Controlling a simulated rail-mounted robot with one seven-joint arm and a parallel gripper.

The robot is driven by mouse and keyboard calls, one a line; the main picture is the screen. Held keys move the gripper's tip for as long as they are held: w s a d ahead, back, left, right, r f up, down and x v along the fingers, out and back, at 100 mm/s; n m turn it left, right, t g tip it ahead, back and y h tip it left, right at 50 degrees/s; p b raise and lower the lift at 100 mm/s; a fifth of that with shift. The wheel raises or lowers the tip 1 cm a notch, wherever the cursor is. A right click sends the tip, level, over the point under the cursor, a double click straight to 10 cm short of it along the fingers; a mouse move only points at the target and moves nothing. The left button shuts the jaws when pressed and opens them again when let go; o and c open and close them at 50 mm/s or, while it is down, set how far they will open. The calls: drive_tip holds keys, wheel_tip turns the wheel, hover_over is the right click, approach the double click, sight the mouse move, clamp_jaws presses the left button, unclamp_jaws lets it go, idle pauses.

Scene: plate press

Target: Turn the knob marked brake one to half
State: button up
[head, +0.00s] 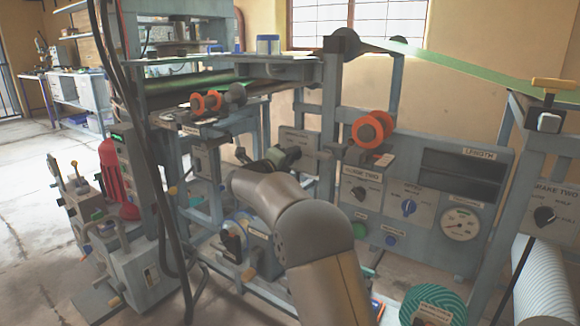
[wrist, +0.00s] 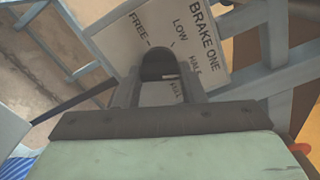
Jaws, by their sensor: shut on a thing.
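The brake one plate (wrist: 215,50) is a pale panel in the wrist view, lettered BRAKE ONE, with FREE, LOW, HALF and a partly covered FULL around the knob. The dark brake one knob (wrist: 158,62) sits between my fingertips. My gripper (wrist: 158,78) is shut on it, one finger on each side. The fingers hide much of the knob, and I cannot tell for sure which mark it points to. In the head view my gripper (head: 284,157) is at the small panel (head: 300,138) on the machine frame, with the knob hidden.
Another brake two panel (head: 546,214) is far right. Frame bars surround the arm.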

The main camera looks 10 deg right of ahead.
drive_tip(key=shift+f+m+b, duration=0.15)
drive_tip(key=shift+m+b, duration=0.25)
drive_tip(key=shift+m, duration=0.2)
drive_tip(key=o, duration=1)
drive_tip(key=p+v, duration=0.3)
drive_tip(key=v, duration=1.4)
drive_tip(key=shift+s+a, duration=0.2)
